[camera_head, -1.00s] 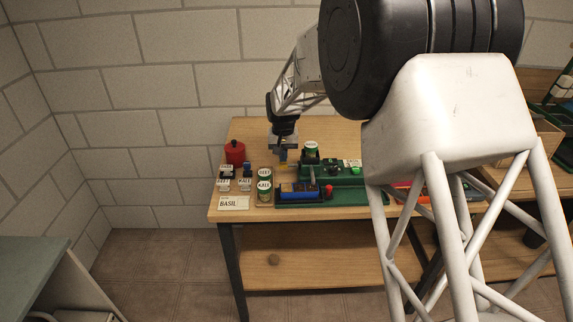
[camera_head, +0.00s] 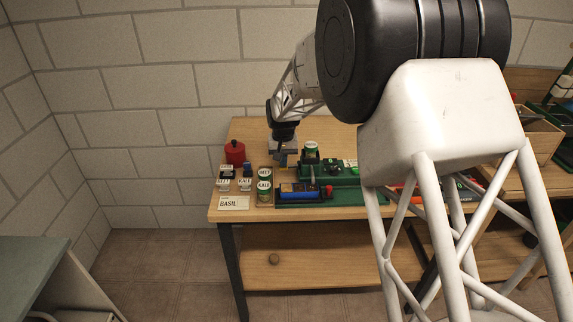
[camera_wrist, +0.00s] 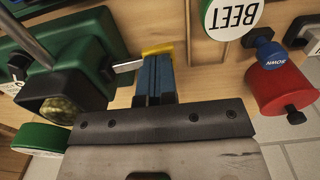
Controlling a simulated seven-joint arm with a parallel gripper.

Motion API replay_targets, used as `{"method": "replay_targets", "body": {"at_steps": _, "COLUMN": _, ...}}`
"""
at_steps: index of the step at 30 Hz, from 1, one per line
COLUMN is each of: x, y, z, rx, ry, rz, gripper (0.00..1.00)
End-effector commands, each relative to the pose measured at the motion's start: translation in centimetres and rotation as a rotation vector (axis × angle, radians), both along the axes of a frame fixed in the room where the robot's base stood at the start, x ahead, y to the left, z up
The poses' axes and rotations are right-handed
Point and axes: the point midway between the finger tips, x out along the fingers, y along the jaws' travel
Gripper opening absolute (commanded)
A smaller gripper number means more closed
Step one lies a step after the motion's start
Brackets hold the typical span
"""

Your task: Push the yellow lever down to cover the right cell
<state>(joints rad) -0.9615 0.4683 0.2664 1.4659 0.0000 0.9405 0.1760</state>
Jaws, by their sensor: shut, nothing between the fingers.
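The yellow lever tip (camera_wrist: 158,49) sits on a pale metal arm (camera_wrist: 128,66) reaching out from the side of the green rack (camera_wrist: 95,45). My gripper (camera_wrist: 155,58) is shut and empty, its blue fingertips right at the yellow tip; I cannot tell whether they press on it. In the head view, my gripper (camera_head: 282,162) is low at the left end of the green rack (camera_head: 342,181), and I cannot make out the lever there. A dark open cell (camera_wrist: 62,103) with greenish-yellow contents shows in the wrist view. I cannot tell which cell is the right one.
A red jar (camera_head: 235,153), small labelled pots (camera_head: 245,184) and green-lidded BEET and KALE jars (camera_head: 264,186) stand left of the rack. A BASIL card (camera_head: 234,203) lies at the front. A blue block (camera_head: 299,191) lies along the rack's front. The table behind is clear.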

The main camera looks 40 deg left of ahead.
Motion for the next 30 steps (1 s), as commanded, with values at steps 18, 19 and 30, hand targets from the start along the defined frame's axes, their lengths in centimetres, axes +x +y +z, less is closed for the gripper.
{"method": "replay_targets", "body": {"at_steps": 18, "x": 0.0, "y": 0.0, "z": -1.2, "rx": -0.001, "ry": 0.001, "rz": 0.000, "gripper": 0.00}}
{"method": "replay_targets", "body": {"at_steps": 19, "x": 0.0, "y": 0.0, "z": -1.2, "rx": -0.001, "ry": 0.001, "rz": 0.000, "gripper": 0.00}}
{"method": "replay_targets", "body": {"at_steps": 30, "x": 0.0, "y": 0.0, "z": -0.6, "rx": 0.000, "ry": 0.000, "rz": 0.000, "gripper": 0.00}}
